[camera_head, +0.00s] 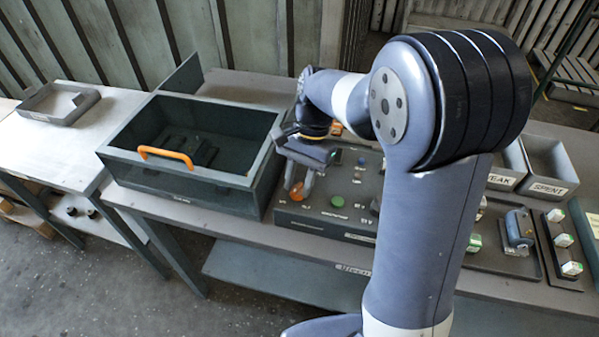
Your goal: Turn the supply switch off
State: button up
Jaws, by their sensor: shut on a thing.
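A dark control panel box (315,222) sits on the bench in the middle of the view, with small buttons and labels on its top. An orange knob (298,194) is at the panel's left end; I take it to be the supply switch. My gripper (299,188) reaches down over it, and its two fingers are shut on the orange knob. The fingers and wrist partly cover the knob, so its turned position and any marks beside it cannot be read. A green button (337,201) is to the right of the gripper. My arm hides the panel's right part.
An open dark housing box (225,190) with an orange handle (165,155) stands close left of the panel. At right are grey bins, one labelled SPENT (549,187), and a tray with a blue cylinder (519,228). A side table (40,150) is at far left.

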jog(key=n+h+p, duration=0.1)
jog(key=n, duration=0.2)
jog(key=n+g+h+p, duration=0.1)
jog(key=n+p, duration=0.1)
jog(key=n, duration=0.1)
jog(key=shift+a+r+n, duration=0.1)
jog(key=shift+a+n, duration=0.1)
jog(key=shift+n, duration=0.1)
jog(key=n+h, duration=0.1)
jog(key=n, duration=0.1)
jog(key=n+h+p, duration=0.1)
jog(key=n, duration=0.2)
jog(key=shift+a+t+p, duration=0.1)
jog(key=shift+t+p, duration=0.2)
jog(key=shift+n+h, duration=0.3)
jog(key=o, duration=1)
jog(key=shift+c, duration=0.2)
jog(key=shift+w, duration=0.1)
jog(key=v, duration=1)
jog(key=shift+r+b, duration=0.3)
jog(key=shift+b, duration=0.05)
jog(key=shift+w+f, duration=0.1)
